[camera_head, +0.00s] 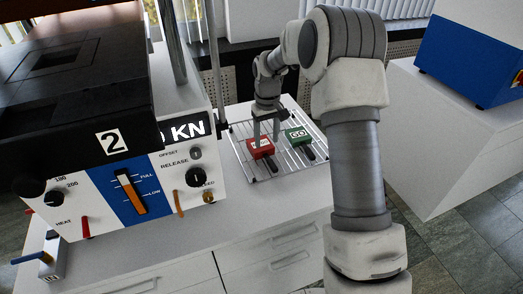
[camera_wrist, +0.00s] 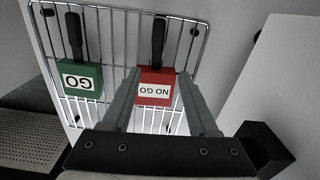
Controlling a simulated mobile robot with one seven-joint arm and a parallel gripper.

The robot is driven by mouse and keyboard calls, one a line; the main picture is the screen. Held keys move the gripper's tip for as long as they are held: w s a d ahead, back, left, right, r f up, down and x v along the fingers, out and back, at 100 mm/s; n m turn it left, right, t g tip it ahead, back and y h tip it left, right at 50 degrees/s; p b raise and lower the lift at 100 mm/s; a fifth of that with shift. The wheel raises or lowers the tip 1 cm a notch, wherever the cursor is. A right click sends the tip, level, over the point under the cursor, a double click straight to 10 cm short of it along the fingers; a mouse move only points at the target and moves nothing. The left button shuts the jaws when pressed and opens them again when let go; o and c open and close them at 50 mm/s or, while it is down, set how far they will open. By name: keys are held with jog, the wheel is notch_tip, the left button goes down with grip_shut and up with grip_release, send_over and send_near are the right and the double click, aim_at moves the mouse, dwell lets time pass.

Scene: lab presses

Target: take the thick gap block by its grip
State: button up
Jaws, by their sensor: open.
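Two gap blocks lie on a wire rack. The red block marked NO GO (camera_head: 261,147) has a black grip (camera_head: 271,163); in the wrist view the block (camera_wrist: 154,90) shows below its grip (camera_wrist: 158,42). The green block marked GO (camera_head: 298,135) has its own black grip (camera_head: 308,152) and is at left in the wrist view (camera_wrist: 83,80). I cannot tell which block is thicker. My gripper (camera_head: 266,137) is open and points down over the red block. In the wrist view its fingers (camera_wrist: 160,75) appear on either side of the red block, apart from it, holding nothing. Their height above it is unclear.
The wire rack (camera_head: 241,153) stands on the white bench (camera_head: 235,215). A press marked 2 (camera_head: 130,170) with knobs and levers is close on the left. A blue and white machine (camera_head: 465,60) stands on a separate white cabinet (camera_head: 420,130) at right.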

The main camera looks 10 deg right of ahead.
aim_at(269, 159)
notch_tip(269, 159, down, 3)
jog(key=shift+r, duration=0.1)
jog(key=f, duration=0.4)
jog(key=shift+s+d+f+b, duration=0.1)
jog(key=shift+s+d+b, duration=0.2)
jog(key=shift+s+d, duration=0.1)
jog(key=shift+f, duration=0.5)
grip_shut()
